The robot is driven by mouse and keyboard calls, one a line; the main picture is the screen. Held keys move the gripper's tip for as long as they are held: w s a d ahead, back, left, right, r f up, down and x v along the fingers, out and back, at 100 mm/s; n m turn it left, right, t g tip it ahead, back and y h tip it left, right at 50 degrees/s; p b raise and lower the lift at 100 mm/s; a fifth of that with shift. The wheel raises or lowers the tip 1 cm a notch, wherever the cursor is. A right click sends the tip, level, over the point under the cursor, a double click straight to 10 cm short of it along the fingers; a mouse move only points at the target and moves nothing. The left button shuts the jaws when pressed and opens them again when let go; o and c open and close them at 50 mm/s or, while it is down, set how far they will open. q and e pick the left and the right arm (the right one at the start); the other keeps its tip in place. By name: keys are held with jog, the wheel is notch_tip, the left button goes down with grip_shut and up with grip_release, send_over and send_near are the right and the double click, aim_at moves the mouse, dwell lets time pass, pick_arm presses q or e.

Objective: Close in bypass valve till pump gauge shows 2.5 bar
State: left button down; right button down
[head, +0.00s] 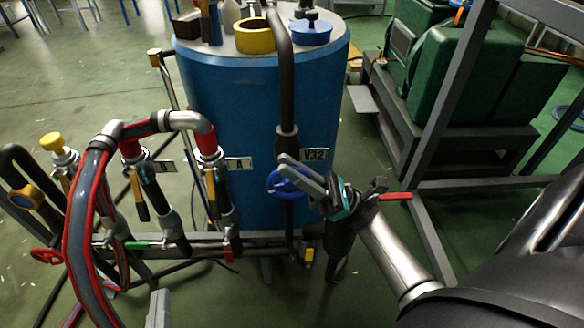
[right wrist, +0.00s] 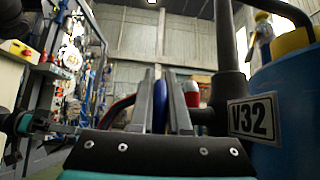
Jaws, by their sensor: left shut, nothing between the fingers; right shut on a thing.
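A blue handwheel (head: 284,181) sits beside the V32 tag (head: 314,155), on the pipe in front of the blue tank. My right gripper (head: 302,178) reaches in from the right and is shut on this wheel. In the right wrist view the blue wheel (right wrist: 160,106) shows edge-on between the two grey fingers (right wrist: 163,108), with the V32 tag (right wrist: 251,119) to the right. A grey tip of my left gripper (head: 158,308) shows at the bottom edge, away from the valves. No pump gauge dial can be read in either view.
The blue tank (head: 232,105) stands behind the pipework. Red-and-grey hoses (head: 84,215) and valves with an A tag (head: 238,163) are at the left. A red handwheel (head: 46,256) is low left. Green machinery (head: 450,75) and a grey frame (head: 450,100) stand at the right.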

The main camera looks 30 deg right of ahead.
jog(key=c, duration=0.9)
grip_release()
